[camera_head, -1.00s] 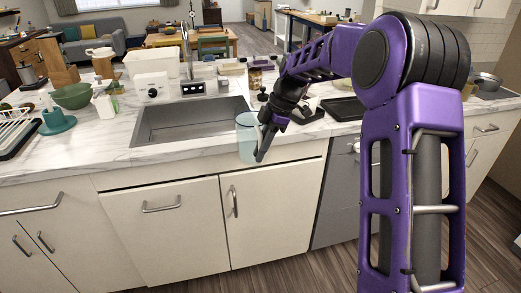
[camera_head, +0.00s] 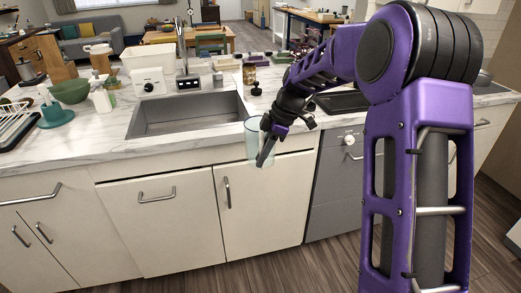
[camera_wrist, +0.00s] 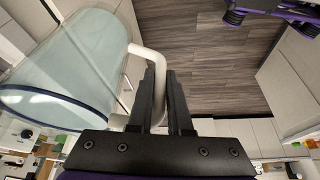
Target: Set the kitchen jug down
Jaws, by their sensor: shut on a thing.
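The kitchen jug (camera_head: 254,140) is a pale blue-green, see-through vessel, held in front of the counter's front edge, right of the sink. In the wrist view the jug (camera_wrist: 75,65) fills the left side, with its dark rim towards the lower left and a white handle (camera_wrist: 152,62) on its right. My gripper (camera_head: 267,150) is on the right side of the jug. In the wrist view my gripper (camera_wrist: 163,85) is shut on the handle, part of which the fingers hide. The white marbled countertop (camera_head: 190,150) lies just behind the jug.
A sink basin (camera_head: 185,114) is cut into the counter. A green bowl (camera_head: 70,91), a white toaster (camera_head: 150,80) and a brown jar (camera_head: 249,73) stand on it. A narrow bare strip runs along the front edge. Cabinet doors (camera_head: 160,225) are below.

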